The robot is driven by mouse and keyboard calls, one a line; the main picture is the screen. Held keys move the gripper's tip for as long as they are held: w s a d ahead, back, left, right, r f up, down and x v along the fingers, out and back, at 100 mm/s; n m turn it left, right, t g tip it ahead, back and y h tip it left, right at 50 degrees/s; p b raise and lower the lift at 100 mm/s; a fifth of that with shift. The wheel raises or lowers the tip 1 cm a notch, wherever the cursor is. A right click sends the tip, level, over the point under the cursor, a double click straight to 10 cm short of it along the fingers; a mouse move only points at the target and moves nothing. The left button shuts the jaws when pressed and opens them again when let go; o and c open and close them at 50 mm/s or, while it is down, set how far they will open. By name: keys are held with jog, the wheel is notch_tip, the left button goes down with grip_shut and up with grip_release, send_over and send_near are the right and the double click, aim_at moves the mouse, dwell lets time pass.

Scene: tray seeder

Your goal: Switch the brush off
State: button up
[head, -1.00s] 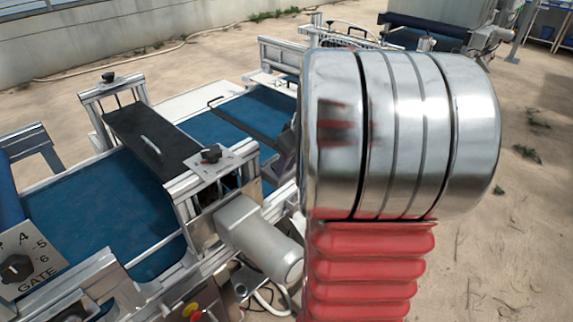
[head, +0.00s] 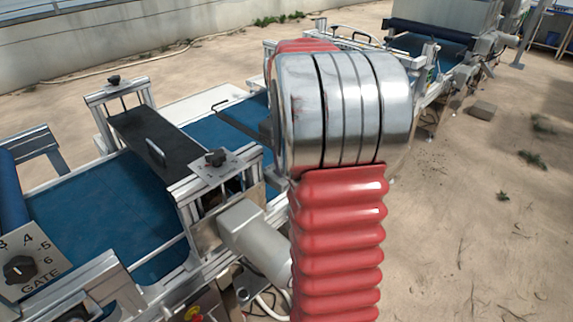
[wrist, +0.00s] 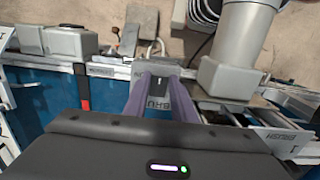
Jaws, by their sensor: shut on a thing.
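In the wrist view my gripper (wrist: 157,82) has two purple fingers reaching down over a grey plate (wrist: 170,70). They are shut on a small dark switch handle (wrist: 156,87) on that plate. Lettering on the plate, partly hidden by the fingers, looks like part of "BRUSH". Which way the handle points is too small to tell. In the head view my red and silver arm hides my gripper and the switch.
A dial marked GATE (head: 18,268) is at lower left. A grey motor (head: 250,238) stands close to my arm. Bare ground lies at right.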

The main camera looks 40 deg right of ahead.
jog(key=o, duration=1.1)
jog(key=shift+c, duration=0.2)
notch_tip(320, 180, up, 14)
jog(key=shift+w+f, duration=0.15)
jog(key=shift+w, duration=0.2)
